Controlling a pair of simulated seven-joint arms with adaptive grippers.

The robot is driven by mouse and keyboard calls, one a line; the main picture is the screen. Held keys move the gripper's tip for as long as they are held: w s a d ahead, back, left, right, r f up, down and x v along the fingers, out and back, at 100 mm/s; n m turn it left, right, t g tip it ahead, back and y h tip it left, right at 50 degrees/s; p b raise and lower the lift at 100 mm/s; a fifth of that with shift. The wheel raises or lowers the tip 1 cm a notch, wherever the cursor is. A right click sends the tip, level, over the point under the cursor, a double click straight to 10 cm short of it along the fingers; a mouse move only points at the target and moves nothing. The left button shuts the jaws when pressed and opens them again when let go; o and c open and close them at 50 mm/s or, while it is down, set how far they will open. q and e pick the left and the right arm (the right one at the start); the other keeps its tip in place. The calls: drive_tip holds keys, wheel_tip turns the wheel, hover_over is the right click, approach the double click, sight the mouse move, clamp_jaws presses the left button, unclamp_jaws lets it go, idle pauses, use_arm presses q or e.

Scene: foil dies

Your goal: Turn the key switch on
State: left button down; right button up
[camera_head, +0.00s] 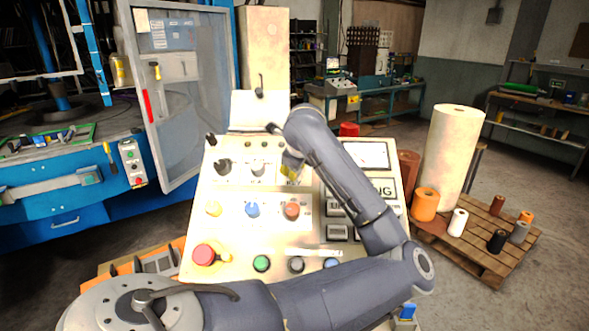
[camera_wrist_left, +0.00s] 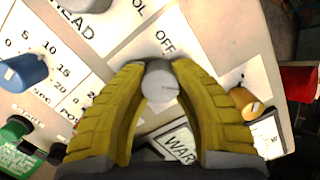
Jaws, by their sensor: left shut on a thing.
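The pale control panel (camera_head: 236,239) stands in front of me in the head view. My left arm reaches over it, and my left gripper (camera_head: 292,167) is at the right end of its top row of controls. In the left wrist view, the yellow fingers of this gripper (camera_wrist_left: 160,78) are shut on a round silver-grey key switch (camera_wrist_left: 159,86), one finger on each side. An "OFF" label is printed just beyond it. In the head view the gripper hides the key switch. My right gripper is not in view.
Close by in the wrist view are a blue knob (camera_wrist_left: 22,72), an orange-yellow knob (camera_wrist_left: 244,100) and a green button (camera_wrist_left: 15,129). In the head view, a red button (camera_head: 204,254) is at the panel's lower left. A pallet (camera_head: 480,246) with rolls stands to the right.

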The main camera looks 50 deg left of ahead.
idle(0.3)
use_arm(q)
drive_tip(key=c, duration=0.9)
unclamp_jaws()
drive_tip(key=shift+c, duration=0.2)
drive_tip(key=shift+d+r, duration=0.1)
drive_tip(key=shift+r, duration=0.05)
drive_tip(key=v, duration=1.1)
drive_tip(key=shift+s+d+r, duration=0.2)
drive_tip(key=shift+r, duration=0.05)
